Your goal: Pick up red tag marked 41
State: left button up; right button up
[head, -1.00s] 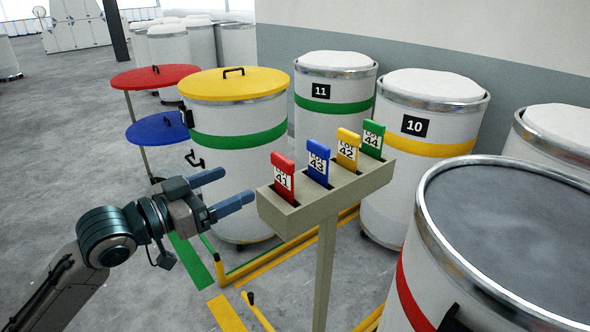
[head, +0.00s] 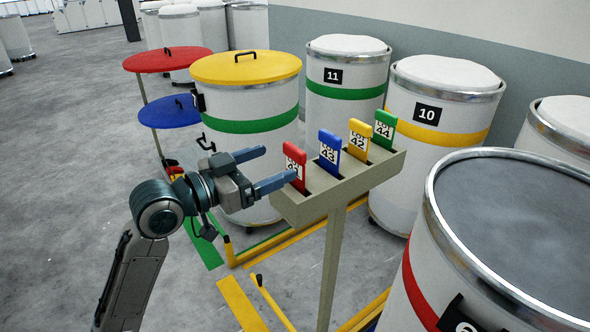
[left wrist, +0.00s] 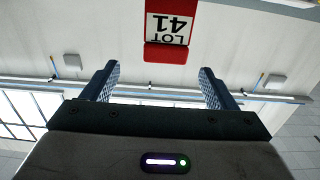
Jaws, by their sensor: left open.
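The red tag marked 41 (head: 295,164) stands upright in the first slot at the left end of a beige rack (head: 335,195) on a post. In the left wrist view the red tag (left wrist: 167,30) appears upside down, ahead of the jaws and between their lines. My left gripper (head: 275,167) is open and empty. In the head view one fingertip overlaps the lower part of the tag, and the other finger is a little left of it. I cannot tell whether they touch. My right gripper is in neither view.
Blue tag 43 (head: 329,152), yellow tag 42 (head: 360,140) and green tag 44 (head: 385,123) stand in the same rack. A drum with a yellow lid (head: 245,67) stands behind my gripper.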

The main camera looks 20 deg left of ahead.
aim_at(291, 150)
pick_arm(q)
jog(key=shift+w+d+r+p, duration=0.2)
jog(key=shift+w+r+p, duration=0.05)
jog(key=shift+w+p, duration=0.2)
jog(key=p+x, duration=0.2)
jog(key=x, duration=0.1)
jog(key=shift+w+r, duration=0.15)
jog(key=shift+w, duration=0.25)
jog(key=shift+w+d, duration=0.3)
jog(key=c, duration=1.1)
jog(key=shift+c, duration=1.1)
